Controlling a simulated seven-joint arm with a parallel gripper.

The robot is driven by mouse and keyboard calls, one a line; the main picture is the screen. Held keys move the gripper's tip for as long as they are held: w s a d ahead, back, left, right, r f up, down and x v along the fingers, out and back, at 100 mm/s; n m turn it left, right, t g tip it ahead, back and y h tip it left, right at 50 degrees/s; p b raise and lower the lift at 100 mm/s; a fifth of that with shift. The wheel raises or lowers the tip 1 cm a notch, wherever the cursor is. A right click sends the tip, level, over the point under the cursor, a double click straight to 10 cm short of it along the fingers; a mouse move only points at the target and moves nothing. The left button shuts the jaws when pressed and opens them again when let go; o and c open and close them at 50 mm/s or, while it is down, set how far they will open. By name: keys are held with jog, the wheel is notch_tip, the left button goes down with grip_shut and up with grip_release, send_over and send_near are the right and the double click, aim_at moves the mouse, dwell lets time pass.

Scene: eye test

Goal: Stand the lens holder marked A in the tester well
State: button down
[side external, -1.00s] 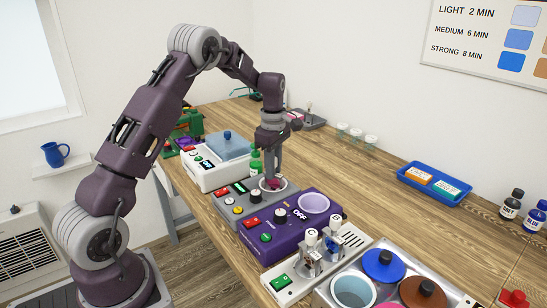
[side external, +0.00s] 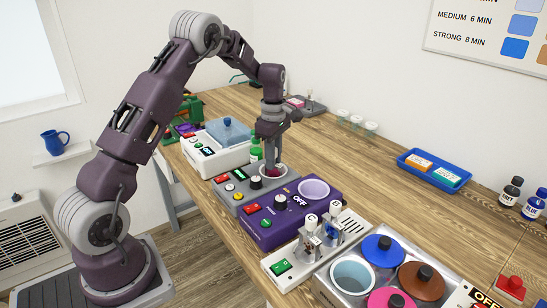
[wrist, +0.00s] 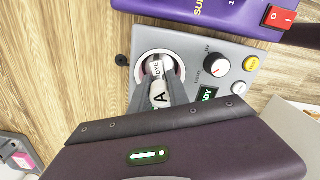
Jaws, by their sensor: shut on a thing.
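The lens holder marked A (wrist: 158,94) is white with a black A and is held between my fingers. My gripper (wrist: 160,78) is shut on it, and in the side view my gripper (side external: 273,164) points down at a round well. That well (wrist: 154,53) has a pale rim and sits in a grey unit (wrist: 196,50) with a lit display; the unit also shows in the side view (side external: 237,198). The holder's lower end is at the well's opening. A dark red patch shows there in the side view. Whether the holder touches the well's bottom is hidden.
A purple unit (side external: 275,222) with a pale round well stands beside the grey one. A white stand (side external: 292,268) holds two lens holders. Dye pots (side external: 352,273) stand in front, and a white unit (side external: 212,165) stands behind. A blue tray (side external: 434,173) lies on open bench.

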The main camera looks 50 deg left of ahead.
jog(key=shift+f, duration=0.2)
jog(key=c, duration=0.9)
grip_release()
jog(key=shift+o, duration=0.2)
jog(key=shift+r, duration=0.1)
jog(key=shift+r, duration=2.9)
